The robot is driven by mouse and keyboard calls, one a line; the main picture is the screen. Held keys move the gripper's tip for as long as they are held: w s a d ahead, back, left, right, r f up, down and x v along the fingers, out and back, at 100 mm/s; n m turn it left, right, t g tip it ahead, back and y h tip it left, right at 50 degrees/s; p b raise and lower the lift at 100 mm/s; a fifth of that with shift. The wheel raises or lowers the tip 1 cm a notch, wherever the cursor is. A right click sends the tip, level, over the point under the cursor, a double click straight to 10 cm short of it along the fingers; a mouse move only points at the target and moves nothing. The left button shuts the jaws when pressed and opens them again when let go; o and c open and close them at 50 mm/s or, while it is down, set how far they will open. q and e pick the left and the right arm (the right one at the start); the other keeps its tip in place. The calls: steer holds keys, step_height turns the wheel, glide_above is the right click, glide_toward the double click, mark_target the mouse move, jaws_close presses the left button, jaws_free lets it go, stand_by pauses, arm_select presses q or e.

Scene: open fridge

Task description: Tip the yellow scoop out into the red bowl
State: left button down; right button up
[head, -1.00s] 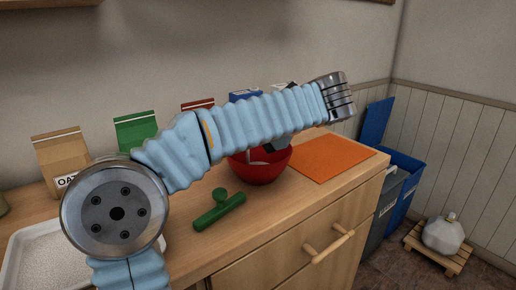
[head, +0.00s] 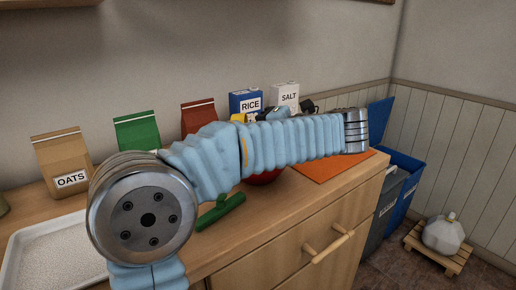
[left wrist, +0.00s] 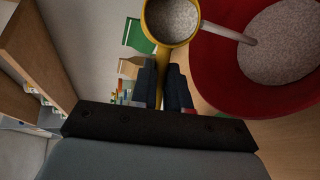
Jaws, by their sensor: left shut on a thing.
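My left gripper (left wrist: 168,92) is shut on the handle of the yellow scoop (left wrist: 163,66) in the left wrist view. The scoop's cup holds pale grains. The red bowl (left wrist: 215,72) is beside it on the right and holds similar pale grains. A pale streak runs from the scoop's rim to the grains in the bowl, like a pouring stream. In the head view, my left arm hides most of the red bowl (head: 264,179). A bit of the yellow scoop (head: 239,118) shows above the arm. My right gripper is not in view.
An orange mat (head: 322,168) lies right of the bowl. A green tool (head: 222,212) lies in front. Oats (head: 62,160), green (head: 137,131) and red (head: 198,116) bags, a rice box (head: 246,102) and a salt box (head: 286,95) stand along the wall. A pale tray (head: 45,250) is left.

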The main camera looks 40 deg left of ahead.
arm_select(q)
steer(key=shift+y, duration=0.3)
steer(key=shift+d, duration=0.1)
steer(key=shift+w+d+f+m+g+y, duration=0.15)
steer(key=shift+m+y, duration=0.1)
steer(key=shift+y, duration=0.3)
steer(key=shift+w+d+r+m+g+y, duration=0.15)
steer(key=shift+m+y, duration=0.1)
steer(key=shift+y, duration=0.3)
steer(key=shift+s+f, duration=0.1)
steer(key=shift+d+f+m+y, duration=0.2)
steer(key=shift+m+y, duration=0.3)
steer(key=shift+y, duration=0.6)
steer(key=shift+w+d+m+y, duration=0.1)
steer(key=shift+w+m+y, duration=0.15)
steer(key=shift+m+y, duration=0.25)
